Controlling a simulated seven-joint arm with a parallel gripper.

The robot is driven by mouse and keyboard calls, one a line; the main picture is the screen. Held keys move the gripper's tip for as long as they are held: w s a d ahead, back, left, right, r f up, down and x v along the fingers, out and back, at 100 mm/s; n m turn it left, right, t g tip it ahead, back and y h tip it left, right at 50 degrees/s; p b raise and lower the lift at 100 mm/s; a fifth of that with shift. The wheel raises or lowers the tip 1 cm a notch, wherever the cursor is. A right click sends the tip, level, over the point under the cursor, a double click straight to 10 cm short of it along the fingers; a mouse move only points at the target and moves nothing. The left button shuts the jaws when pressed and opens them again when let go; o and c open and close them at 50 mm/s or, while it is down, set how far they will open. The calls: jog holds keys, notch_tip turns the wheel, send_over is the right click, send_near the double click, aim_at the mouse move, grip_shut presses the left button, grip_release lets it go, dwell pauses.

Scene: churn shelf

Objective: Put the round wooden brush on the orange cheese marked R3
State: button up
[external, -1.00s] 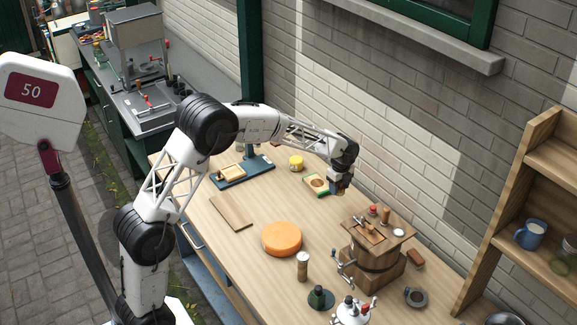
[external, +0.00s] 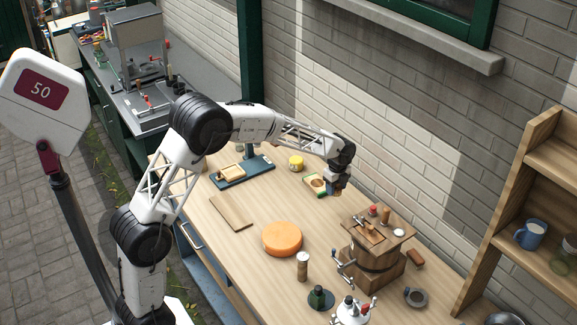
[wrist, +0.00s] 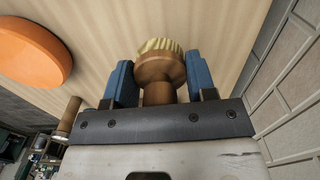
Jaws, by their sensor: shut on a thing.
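My gripper (wrist: 160,85) is shut on the round wooden brush (wrist: 160,66), gripping it between two blue fingers in the wrist view. The brush's pale bristles point away from the gripper. In the external view my gripper (external: 337,186) is over the back right of the table, close to the brick wall, and the brush is too small to make out there. The orange cheese (external: 282,239) lies flat on the table, nearer the camera and left of the gripper. It also shows at the upper left of the wrist view (wrist: 32,54). No R3 mark is readable.
A wooden churn (external: 375,262) with a crank stands right of the cheese. A wooden cylinder (external: 302,266) and a dark green bottle (external: 318,298) stand in front. A green-edged box (external: 315,184) lies beside the gripper. A flat board (external: 231,212) lies left of the cheese.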

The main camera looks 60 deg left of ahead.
jog(key=s+d+m, duration=0.1)
jog(key=s+d, duration=0.1)
jog(key=s, duration=1.9)
jog(key=s+d+m, duration=0.1)
jog(key=s, duration=2)
jog(key=shift+d+f+m, duration=0.35)
jog(key=shift+d+m, duration=0.05)
send_over(281, 234)
jog(key=shift+w+d+f, duration=0.1)
jog(key=shift+f, duration=0.65)
jog(key=shift+f, duration=1.75)
jog(key=shift+f, duration=0.1)
